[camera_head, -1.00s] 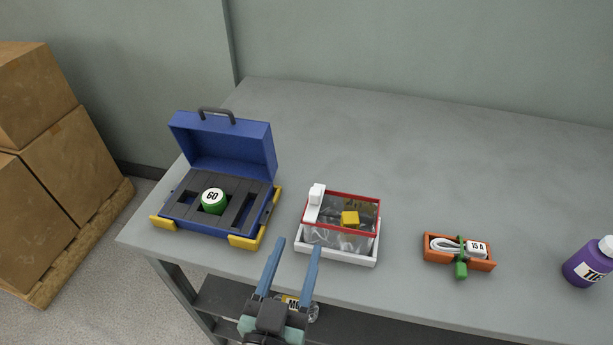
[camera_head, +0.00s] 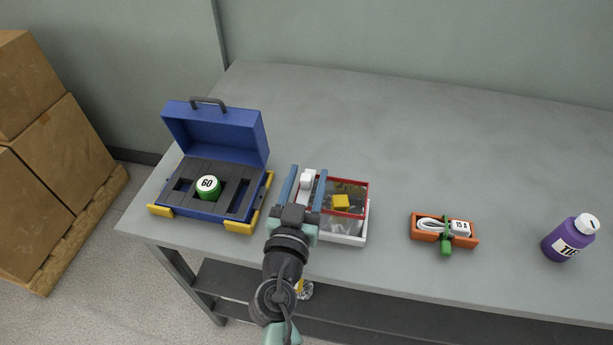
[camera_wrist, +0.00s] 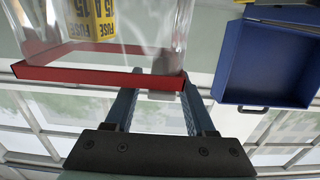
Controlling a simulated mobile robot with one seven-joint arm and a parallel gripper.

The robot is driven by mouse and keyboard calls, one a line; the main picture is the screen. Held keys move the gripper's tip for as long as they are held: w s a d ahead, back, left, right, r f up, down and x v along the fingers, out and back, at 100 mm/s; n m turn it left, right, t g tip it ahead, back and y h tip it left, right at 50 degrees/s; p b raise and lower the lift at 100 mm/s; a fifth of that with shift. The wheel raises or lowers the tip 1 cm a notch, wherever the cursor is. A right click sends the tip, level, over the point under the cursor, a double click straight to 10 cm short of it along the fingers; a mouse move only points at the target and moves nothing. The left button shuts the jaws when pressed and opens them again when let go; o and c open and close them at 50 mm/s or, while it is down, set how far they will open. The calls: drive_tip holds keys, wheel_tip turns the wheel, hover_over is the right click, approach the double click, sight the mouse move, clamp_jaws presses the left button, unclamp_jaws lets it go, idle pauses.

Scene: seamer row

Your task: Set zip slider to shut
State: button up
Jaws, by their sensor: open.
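A clear pouch with a red rim (camera_head: 367,200) sits in a white tray (camera_head: 352,240). A yellow fuse box (camera_head: 341,201) shows within the rim, and its lettering reads in the wrist view (camera_wrist: 95,22). The white zip slider (camera_head: 307,179) stands at the left end of the pouch. My gripper (camera_head: 306,172) is open, with one blue finger on each side of the slider in the head view. In the wrist view my fingers (camera_wrist: 161,72) reach past the red rim (camera_wrist: 90,76), with a greyish block between them. Contact with the slider cannot be told.
An open blue case (camera_head: 215,135) with a green can (camera_head: 208,187) stands close on the left, with yellow corners. An orange tray (camera_head: 444,231) with a white cord and a purple bottle (camera_head: 568,240) are to the right. The back of the table is clear.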

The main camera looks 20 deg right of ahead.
clamp_jaws()
idle(1.4)
